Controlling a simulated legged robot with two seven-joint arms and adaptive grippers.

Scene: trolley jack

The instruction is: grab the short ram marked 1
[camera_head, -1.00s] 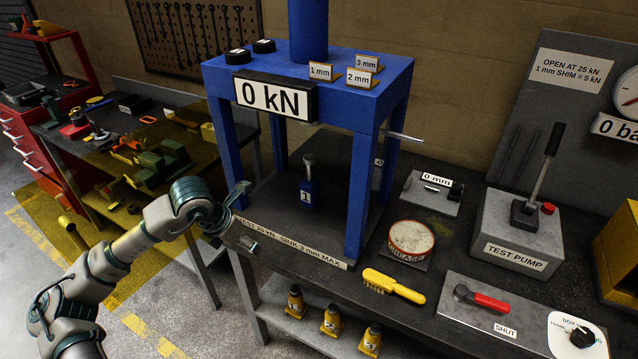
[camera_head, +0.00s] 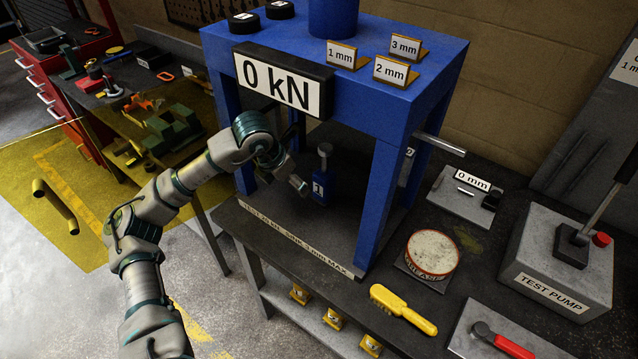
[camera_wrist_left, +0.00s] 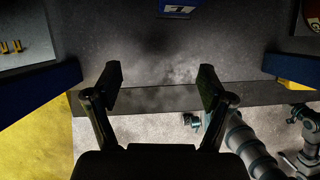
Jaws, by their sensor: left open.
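The short ram marked 1 (camera_head: 320,191) stands upright on the press bed inside the blue press frame (camera_head: 385,200). It has a blue body, a white label and a grey rod on top. My left gripper (camera_head: 287,178) is at the front opening of the press, just left of the ram and apart from it. In the left wrist view my left gripper (camera_wrist_left: 160,80) is open with nothing between its fingers. The ram's lower body (camera_wrist_left: 178,10) shows at the top edge of that view, beyond the fingertips; its upper part is cut off. My right gripper is not in view.
The press's blue legs stand on both sides of the opening. A grease tin (camera_head: 432,254), a yellow brush (camera_head: 403,309) and the test pump (camera_head: 560,258) lie to the right. Shim blocks (camera_head: 391,71) sit on top. Yellow rams (camera_head: 332,317) stand on the lower shelf.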

